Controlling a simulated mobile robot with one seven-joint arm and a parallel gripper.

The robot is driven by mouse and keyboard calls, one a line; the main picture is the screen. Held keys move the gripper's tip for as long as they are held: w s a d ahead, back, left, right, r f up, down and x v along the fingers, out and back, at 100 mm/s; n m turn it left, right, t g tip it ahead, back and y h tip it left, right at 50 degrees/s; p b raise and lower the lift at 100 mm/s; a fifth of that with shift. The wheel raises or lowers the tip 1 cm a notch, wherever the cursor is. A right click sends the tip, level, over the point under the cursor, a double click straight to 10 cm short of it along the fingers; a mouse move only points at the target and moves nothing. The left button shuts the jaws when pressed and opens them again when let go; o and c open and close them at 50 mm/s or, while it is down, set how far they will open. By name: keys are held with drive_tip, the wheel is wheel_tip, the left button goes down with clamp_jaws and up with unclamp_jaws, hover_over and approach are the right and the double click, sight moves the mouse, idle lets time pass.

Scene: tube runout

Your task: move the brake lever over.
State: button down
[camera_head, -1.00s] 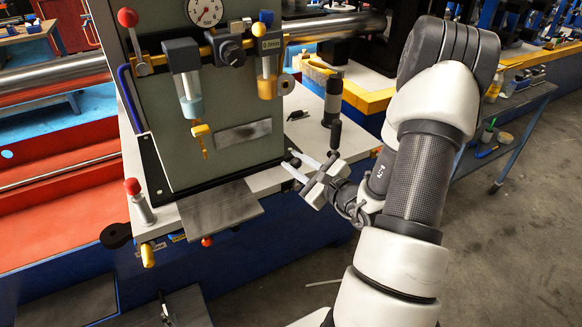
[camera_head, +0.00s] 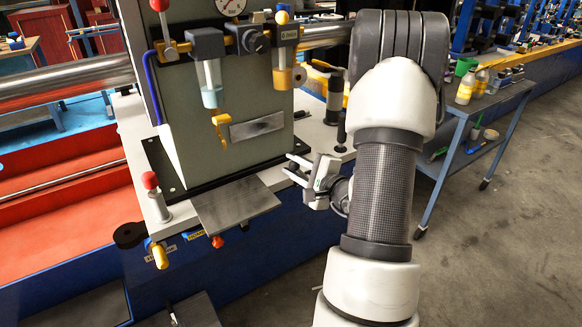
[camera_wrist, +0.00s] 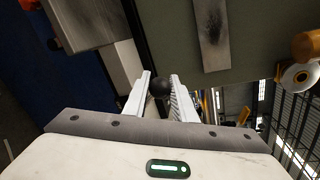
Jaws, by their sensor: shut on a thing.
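The brake lever ends in a round black knob, seen in the wrist view (camera_wrist: 160,87) between my two fingers. Its shaft is mostly hidden behind the knob. My gripper (camera_head: 289,163) is low at the right side of the grey-green machine housing, its fingers pointing left toward it. In the wrist view my gripper (camera_wrist: 161,76) is shut on the knob, one pale finger on each side. In the head view the knob is too small and covered to make out clearly.
The grey-green housing (camera_head: 210,155) stands left of my gripper, with a metal plate (camera_head: 235,205) below it. A dark upright handle (camera_head: 341,130) stands close behind my gripper. A red-knobbed lever (camera_head: 150,180) is at the left. A blue cart (camera_head: 452,150) stands right, beside open floor.

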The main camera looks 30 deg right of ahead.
drive_tip(key=shift+a+f, duration=0.1)
idle(0.4)
drive_tip(key=c, duration=1.5)
unclamp_jaws()
drive_tip(key=shift+o, duration=0.2)
drive_tip(key=shift+s, duration=0.15)
drive_tip(key=p+v, duration=0.2)
drive_tip(key=v, duration=1.5)
drive_tip(key=shift+s+a, duration=0.1)
